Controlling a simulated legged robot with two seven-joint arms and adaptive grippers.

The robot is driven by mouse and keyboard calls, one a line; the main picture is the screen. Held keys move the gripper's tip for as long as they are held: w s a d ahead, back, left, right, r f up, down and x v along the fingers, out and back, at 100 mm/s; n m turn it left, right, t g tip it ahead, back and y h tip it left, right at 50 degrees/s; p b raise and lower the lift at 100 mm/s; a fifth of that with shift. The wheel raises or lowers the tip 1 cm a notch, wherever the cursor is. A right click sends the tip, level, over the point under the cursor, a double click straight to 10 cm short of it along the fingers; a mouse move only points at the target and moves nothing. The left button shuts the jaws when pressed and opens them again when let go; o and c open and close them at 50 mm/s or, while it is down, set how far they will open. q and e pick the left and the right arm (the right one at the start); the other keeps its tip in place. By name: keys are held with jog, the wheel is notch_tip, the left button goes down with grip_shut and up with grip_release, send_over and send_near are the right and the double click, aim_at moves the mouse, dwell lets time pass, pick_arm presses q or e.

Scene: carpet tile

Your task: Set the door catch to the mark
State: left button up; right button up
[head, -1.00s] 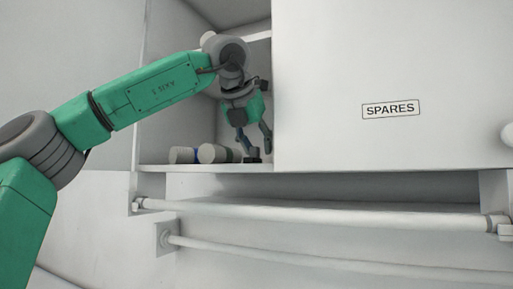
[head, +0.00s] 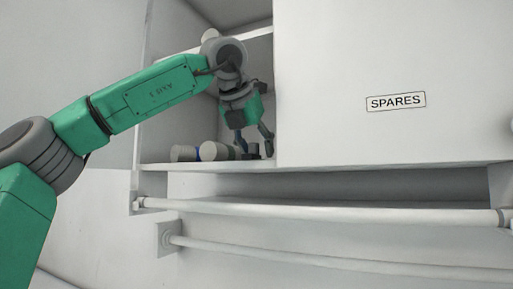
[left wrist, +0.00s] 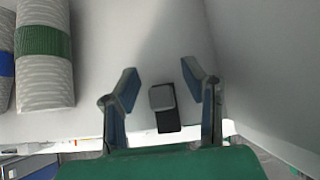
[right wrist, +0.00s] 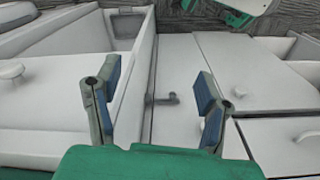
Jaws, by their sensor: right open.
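A small block (left wrist: 163,105), grey on top with a black base, which may be the door catch, lies on the cabinet's bottom panel. In the left wrist view it sits between the spread fingers of my left gripper (left wrist: 160,88), with a gap on each side. In the head view my left gripper (head: 256,148) reaches down inside the open cabinet, fingers apart, near the dark block (head: 254,151). My right gripper (right wrist: 158,88) is open and empty above white cabinet fronts, with a small lever handle (right wrist: 165,98) beyond its fingers. I cannot make out a mark.
Ribbed rolls (head: 213,151) with coloured bands lie left of the block; the green-banded roll (left wrist: 44,50) shows in the left wrist view. The door labelled SPARES (head: 396,101) stands close right of my left gripper. A white rail (head: 300,210) runs below the shelf.

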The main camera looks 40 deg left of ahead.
pick_arm(q)
jog(key=shift+a+r, duration=0.1)
jog(key=shift+s+r, duration=0.15)
jog(key=shift+s, duration=0.1)
jog(key=v, duration=1.1)
jog(key=shift+w+a, duration=0.1)
